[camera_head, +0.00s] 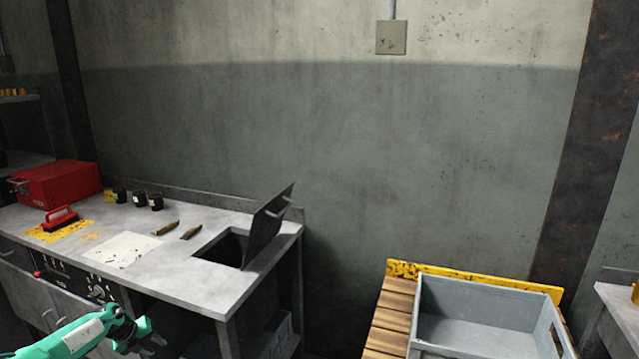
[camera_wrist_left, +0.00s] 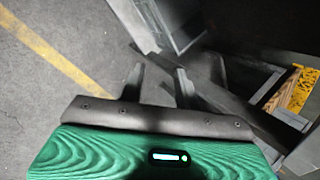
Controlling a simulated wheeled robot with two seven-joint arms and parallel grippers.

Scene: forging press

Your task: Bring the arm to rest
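My left arm (camera_head: 84,334), green with dark joints, comes in at the lower left in the head view. My left gripper (camera_head: 152,342) is in front of the bench's lower part, below the bench top. In the left wrist view the two fingers of this gripper (camera_wrist_left: 160,86) stand apart with nothing between them, so it is open and empty. Beyond the fingers are the floor and a blurred grey panel. My right gripper is in neither view.
The grey bench (camera_head: 170,282) has an open hatch with a raised lid (camera_head: 266,228). A red toolbox (camera_head: 60,184), a red-handled brush (camera_head: 62,217) and small dark jars stand on it. A grey crate (camera_head: 484,292) sits on a wooden pallet (camera_head: 392,318) at the right.

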